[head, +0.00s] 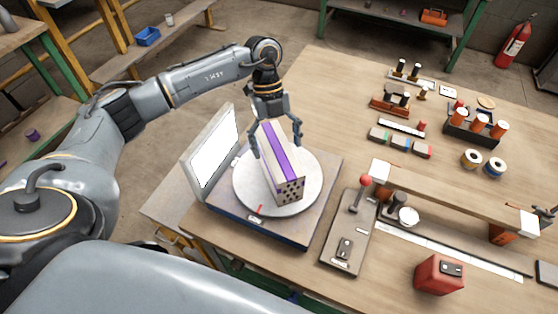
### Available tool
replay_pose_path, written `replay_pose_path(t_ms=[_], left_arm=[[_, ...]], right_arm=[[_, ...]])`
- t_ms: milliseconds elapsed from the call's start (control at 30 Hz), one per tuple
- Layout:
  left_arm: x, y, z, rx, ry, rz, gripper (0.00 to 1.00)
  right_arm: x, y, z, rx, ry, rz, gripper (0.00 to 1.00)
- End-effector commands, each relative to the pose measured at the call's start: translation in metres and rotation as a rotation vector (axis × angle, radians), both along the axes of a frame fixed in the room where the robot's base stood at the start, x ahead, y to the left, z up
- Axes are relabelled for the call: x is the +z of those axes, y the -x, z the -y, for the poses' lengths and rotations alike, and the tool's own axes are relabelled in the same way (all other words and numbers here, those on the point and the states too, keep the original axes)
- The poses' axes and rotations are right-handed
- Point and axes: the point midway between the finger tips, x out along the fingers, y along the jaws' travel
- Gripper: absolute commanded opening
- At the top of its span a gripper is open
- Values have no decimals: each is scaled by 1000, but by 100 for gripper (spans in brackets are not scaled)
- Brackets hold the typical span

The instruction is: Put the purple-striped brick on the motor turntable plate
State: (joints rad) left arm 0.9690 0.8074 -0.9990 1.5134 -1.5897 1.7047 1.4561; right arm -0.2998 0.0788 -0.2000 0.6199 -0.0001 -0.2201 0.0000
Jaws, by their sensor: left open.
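The purple-striped brick (281,165) is a long pale block with purple stripes and small holes in its near end. It lies on the round white turntable plate (305,195), tilted slightly across it in the picture. The plate sits on a dark square base (270,228) near the table's left edge. My left gripper (275,147) reaches down from above at the far part of the brick. Its fingers are open, one on each side of the brick; I cannot tell whether they touch it. My right gripper is not clearly in view.
A white panel (214,152) stands upright left of the plate. Right of it are a lever base with a red knob (365,181), a long beam (450,200) and a red box (438,274). Spools, blocks and racks fill the far right. The table's far left part is clear.

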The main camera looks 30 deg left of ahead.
Motion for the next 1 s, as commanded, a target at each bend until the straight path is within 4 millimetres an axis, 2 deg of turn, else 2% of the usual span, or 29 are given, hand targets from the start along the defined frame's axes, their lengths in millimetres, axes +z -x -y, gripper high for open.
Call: replay_pose_path(t_ms=[33,200,400,1000], left_arm=[[8,-4,-4,2,0,5,88],[39,-12,-13,0,-1,4,88],[60,-17,-19,-1,0,1,88],[65,-18,-20,-1,0,-1,88]], right_arm=[[-8,0,0,0,0,0,40],[-17,0,0,0,0,0,40],[-21,0,0,0,0,0,40],[-21,0,1,0,1,0,40]])
